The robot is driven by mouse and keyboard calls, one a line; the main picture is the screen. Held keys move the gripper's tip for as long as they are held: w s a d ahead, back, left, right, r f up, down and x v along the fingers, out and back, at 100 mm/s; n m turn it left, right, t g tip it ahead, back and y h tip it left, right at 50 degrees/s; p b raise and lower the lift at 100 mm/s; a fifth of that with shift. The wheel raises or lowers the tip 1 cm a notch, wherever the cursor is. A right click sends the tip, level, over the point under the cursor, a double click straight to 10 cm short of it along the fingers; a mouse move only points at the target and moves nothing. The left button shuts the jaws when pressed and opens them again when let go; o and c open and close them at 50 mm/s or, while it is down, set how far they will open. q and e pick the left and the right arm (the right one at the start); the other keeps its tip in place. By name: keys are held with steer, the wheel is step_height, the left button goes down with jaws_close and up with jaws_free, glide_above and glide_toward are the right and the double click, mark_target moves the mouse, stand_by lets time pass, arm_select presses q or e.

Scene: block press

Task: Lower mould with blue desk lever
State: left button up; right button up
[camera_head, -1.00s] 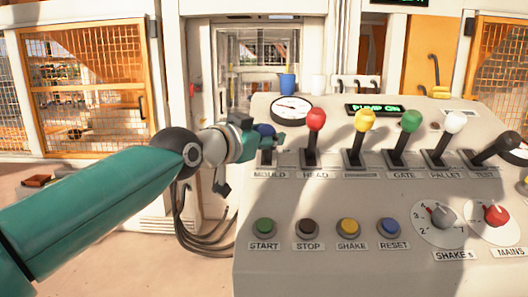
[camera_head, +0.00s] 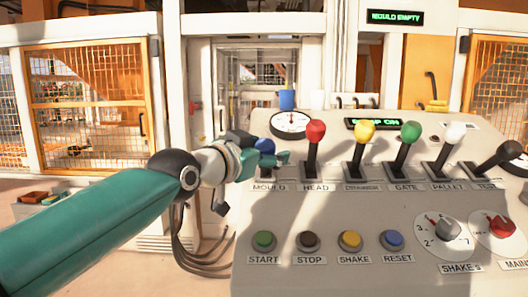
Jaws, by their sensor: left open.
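The desk lever labelled MOULD has a blue knob (camera_head: 265,145) and stands at the left end of the lever row. My left gripper (camera_head: 262,153) is open at this knob, with green fingertips just left of and in front of it. The fingers partly cover the knob and hide most of the lever's shaft. I cannot tell whether they touch it. The mould itself cannot be made out. My right gripper is not in view.
The red-knobbed HEAD lever (camera_head: 315,132) stands close to the right of the blue one, with yellow, green, white and black levers beyond. Several push buttons, such as START (camera_head: 264,240), sit lower on the desk (camera_head: 320,215). A display (camera_head: 395,17) reads MOULD EMPTY.

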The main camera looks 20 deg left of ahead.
arm_select(q)
steer(key=shift+s, duration=0.15)
steer(key=v, duration=1.1)
steer(key=shift+s, duration=0.3)
steer(key=shift+a, duration=0.1)
stand_by(0.4)
